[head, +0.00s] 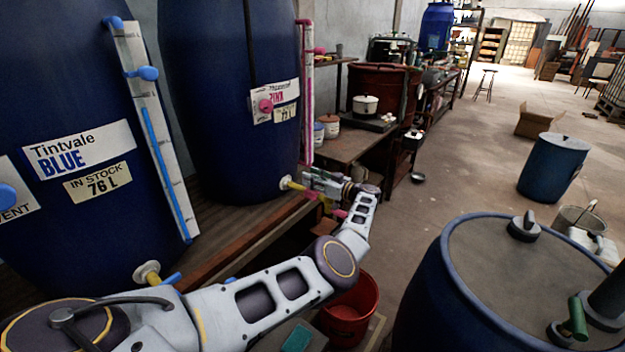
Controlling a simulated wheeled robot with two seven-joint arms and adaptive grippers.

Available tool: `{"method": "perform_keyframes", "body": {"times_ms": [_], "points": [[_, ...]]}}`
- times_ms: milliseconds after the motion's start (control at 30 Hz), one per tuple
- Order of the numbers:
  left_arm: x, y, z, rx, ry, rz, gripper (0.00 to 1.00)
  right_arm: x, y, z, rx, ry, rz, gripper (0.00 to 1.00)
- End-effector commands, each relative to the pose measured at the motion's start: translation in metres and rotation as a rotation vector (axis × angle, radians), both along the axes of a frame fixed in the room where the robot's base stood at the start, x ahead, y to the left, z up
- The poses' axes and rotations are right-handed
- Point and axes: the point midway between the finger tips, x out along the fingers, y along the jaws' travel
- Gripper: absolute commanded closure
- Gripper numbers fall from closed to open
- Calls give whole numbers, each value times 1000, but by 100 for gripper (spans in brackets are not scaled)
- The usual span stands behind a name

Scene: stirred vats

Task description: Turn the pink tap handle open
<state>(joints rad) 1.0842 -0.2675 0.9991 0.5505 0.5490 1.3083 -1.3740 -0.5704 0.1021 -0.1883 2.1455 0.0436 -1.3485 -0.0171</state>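The dark blue vat with the PINK label (228,130) stands on the wooden bench. Its tap (290,184) sticks out low on the right, with a pale flange and a yellow body. The pink tap handle (311,195) shows only in part beside my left gripper. My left gripper (318,183) is at the tap, its fingers pointing left toward the vat. The fingers are small and overlap the tap, so I cannot tell whether they are open or touch the handle. My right gripper is not in view.
The Tintvale BLUE vat (75,220) stands at the left, with its own blue-handled tap (172,278). A red bucket (350,312) is below my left arm. A large blue drum (430,310) fills the lower right. Open floor lies beyond it.

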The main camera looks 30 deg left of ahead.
Motion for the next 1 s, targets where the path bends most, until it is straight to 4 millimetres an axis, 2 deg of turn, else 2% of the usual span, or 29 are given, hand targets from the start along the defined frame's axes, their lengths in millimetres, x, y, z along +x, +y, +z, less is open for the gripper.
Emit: {"method": "perform_keyframes", "body": {"times_ms": [267,733,1000], "points": [[0,0,20,0,-2,0,67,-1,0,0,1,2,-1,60],[0,1,78,2,-3,1,67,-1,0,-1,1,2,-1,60],[0,1,95,2,-2,0,67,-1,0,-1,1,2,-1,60]]}}
